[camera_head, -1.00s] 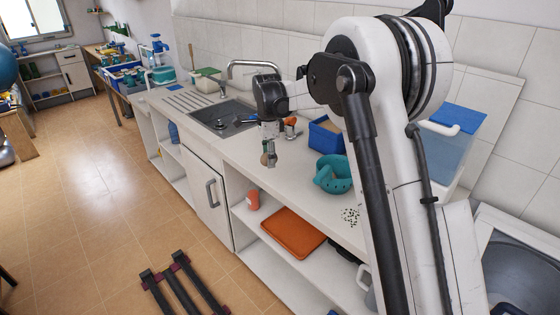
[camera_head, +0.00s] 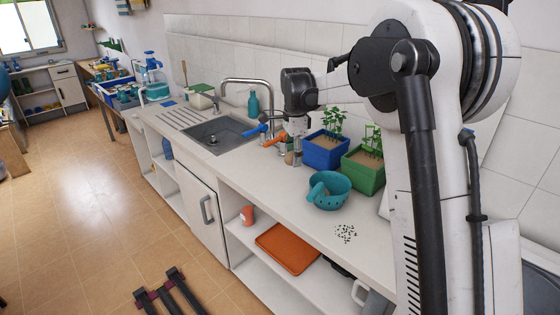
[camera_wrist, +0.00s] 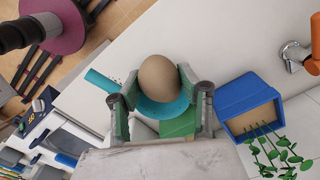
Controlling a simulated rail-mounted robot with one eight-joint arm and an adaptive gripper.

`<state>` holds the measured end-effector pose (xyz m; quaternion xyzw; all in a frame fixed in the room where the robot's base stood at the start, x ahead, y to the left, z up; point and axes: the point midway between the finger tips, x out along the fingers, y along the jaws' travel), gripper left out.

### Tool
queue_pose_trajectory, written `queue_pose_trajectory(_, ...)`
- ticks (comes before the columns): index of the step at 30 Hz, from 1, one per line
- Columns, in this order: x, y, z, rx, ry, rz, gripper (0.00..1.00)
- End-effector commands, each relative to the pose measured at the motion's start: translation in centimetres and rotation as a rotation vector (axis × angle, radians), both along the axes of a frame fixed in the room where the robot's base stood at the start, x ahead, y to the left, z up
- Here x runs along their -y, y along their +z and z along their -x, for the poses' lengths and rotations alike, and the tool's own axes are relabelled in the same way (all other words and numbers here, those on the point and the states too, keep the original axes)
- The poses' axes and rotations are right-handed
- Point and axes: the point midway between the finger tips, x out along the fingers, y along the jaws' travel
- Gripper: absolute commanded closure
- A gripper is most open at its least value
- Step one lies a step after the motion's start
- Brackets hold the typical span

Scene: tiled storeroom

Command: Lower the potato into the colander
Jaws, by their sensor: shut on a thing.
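The potato (camera_wrist: 158,80) is brown and rounded. My gripper (camera_wrist: 160,92) is shut on it, one finger on each side, in the wrist view. In the head view my gripper (camera_head: 294,160) hangs over the counter in front of the blue planter, with the potato (camera_head: 289,158) small and partly hidden at its tip. The colander (camera_head: 330,195) is a teal bowl with a handle. It stands on the counter to the right of my gripper. In the wrist view the colander (camera_wrist: 165,109) shows behind the potato, which covers much of it.
A blue planter (camera_head: 323,155) and a green planter (camera_head: 362,178) with seedlings stand behind the colander. Dark specks (camera_head: 346,233) lie on the counter in front.

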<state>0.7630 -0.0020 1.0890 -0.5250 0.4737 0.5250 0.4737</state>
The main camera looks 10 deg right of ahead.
Motion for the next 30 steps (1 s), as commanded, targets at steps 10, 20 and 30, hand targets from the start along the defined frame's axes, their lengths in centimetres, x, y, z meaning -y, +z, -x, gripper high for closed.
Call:
queue_pose_trajectory(10,5.8,1.5,1.1,0.0,-0.004,0.0,0.91)
queue_pose_trajectory(20,11.2,1.2,2.1,0.0,-0.003,0.0,0.91)
queue_pose_trajectory(30,14.5,0.7,2.7,0.0,-0.001,0.0,0.91)
